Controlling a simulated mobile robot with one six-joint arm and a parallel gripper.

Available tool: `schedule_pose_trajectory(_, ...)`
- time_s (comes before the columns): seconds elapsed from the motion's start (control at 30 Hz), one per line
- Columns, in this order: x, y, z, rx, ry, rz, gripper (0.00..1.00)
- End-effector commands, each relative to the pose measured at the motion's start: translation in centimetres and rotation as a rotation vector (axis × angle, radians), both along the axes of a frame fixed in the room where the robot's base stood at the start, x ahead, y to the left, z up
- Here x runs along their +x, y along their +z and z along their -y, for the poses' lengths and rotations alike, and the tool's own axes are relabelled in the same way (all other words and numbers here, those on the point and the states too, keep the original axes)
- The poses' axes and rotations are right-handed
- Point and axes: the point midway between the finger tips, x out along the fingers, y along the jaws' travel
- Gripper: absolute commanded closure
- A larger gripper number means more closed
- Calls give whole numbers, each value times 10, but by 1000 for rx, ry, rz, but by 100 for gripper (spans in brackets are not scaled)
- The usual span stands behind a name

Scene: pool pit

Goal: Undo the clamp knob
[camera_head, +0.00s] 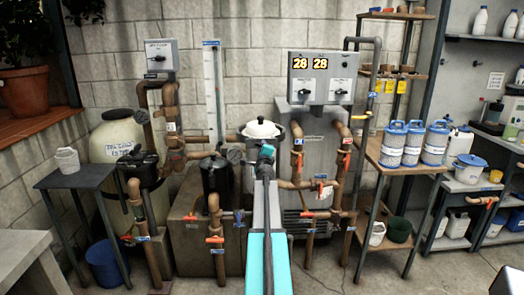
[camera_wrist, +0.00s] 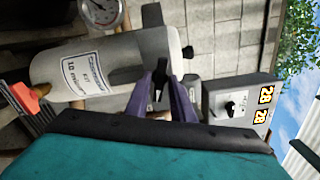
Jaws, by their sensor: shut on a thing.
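My gripper (camera_wrist: 162,85) shows purple fingers in the wrist view. They are closed around a small dark piece, the clamp knob (camera_wrist: 159,88), mostly hidden between them. The knob sits beside the dark clamp band (camera_wrist: 154,42) around a white filter canister (camera_wrist: 85,70), which has a label. In the head view the canister's white lid (camera_head: 261,129) shows just behind my gripper (camera_head: 266,150). My arm hides most of the canister below it there, and the knob cannot be made out.
A pressure gauge (camera_wrist: 103,12) sits beside the canister. Brown pipes with red valve handles (camera_head: 320,187) stand close on the right. A grey control box (camera_head: 322,78) hangs behind. A black pump pot (camera_head: 215,178) stands to the left. Open floor lies at the front right.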

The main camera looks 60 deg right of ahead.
Motion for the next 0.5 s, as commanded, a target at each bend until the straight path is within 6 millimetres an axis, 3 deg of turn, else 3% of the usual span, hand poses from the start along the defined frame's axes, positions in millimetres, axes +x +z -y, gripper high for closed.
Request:
schedule_pose_trajectory(0.3, 0, -2, 0, -193, 0, -270, 100)
schedule_pose_trajectory(0.5, 0, -1, 0, -227, 0, -319, 100)
